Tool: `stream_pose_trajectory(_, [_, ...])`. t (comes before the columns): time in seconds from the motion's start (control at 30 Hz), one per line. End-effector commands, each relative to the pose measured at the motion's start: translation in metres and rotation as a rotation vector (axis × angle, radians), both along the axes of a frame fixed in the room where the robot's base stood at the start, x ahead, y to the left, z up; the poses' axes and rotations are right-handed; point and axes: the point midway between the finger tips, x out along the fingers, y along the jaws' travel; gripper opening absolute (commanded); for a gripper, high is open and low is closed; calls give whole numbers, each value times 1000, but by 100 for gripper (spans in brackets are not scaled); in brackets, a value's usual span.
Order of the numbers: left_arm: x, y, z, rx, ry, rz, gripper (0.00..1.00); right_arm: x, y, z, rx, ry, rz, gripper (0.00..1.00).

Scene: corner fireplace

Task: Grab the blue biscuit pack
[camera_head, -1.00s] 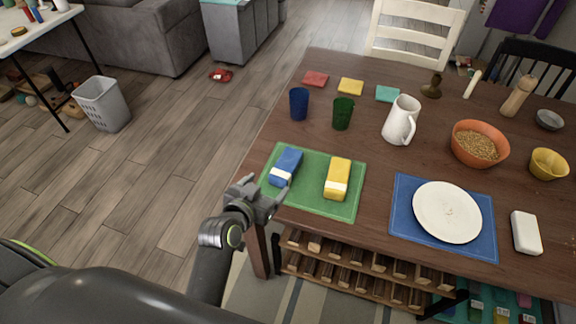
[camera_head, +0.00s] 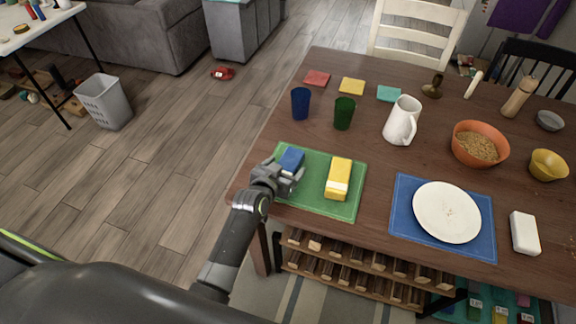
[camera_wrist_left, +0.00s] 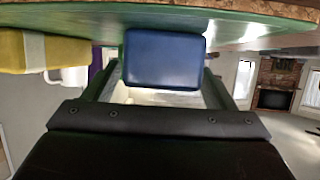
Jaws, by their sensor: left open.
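The blue biscuit pack (camera_head: 292,158) lies on the green placemat (camera_head: 325,205) at the left end of the table. My left gripper (camera_head: 287,176) is open at the near end of the pack and hides that end in the head view. In the left wrist view the blue pack (camera_wrist_left: 165,60) sits between the open fingers. I cannot tell whether the fingers touch it. My right gripper is not in view.
A yellow pack (camera_head: 338,176) lies on the same mat, right of the blue one. A blue cup (camera_head: 299,103) and a green cup (camera_head: 343,113) stand behind the mat. A white plate (camera_head: 447,212) lies on a blue placemat (camera_head: 405,221) to the right.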

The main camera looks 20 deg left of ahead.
Motion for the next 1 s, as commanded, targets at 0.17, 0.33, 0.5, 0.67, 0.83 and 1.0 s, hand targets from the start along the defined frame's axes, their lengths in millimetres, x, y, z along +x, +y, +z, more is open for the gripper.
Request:
stream_pose_trajectory(0.17, [13,-2,-5,-1,0,0,78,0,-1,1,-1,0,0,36])
stream_pose_trajectory(0.33, [15,-2,-6,-1,-1,0,78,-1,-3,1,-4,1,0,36])
stream_pose_trajectory(0.5, [15,-2,-6,0,-1,0,73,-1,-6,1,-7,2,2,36])
stream_pose_trajectory(0.67, [15,-2,-6,0,-1,0,52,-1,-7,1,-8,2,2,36])
stream_pose_trajectory(0.83, [15,-2,-6,0,-1,0,30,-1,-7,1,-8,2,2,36])
stream_pose_trajectory(1.0, [15,-2,-6,0,-2,0,26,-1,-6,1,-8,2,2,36])
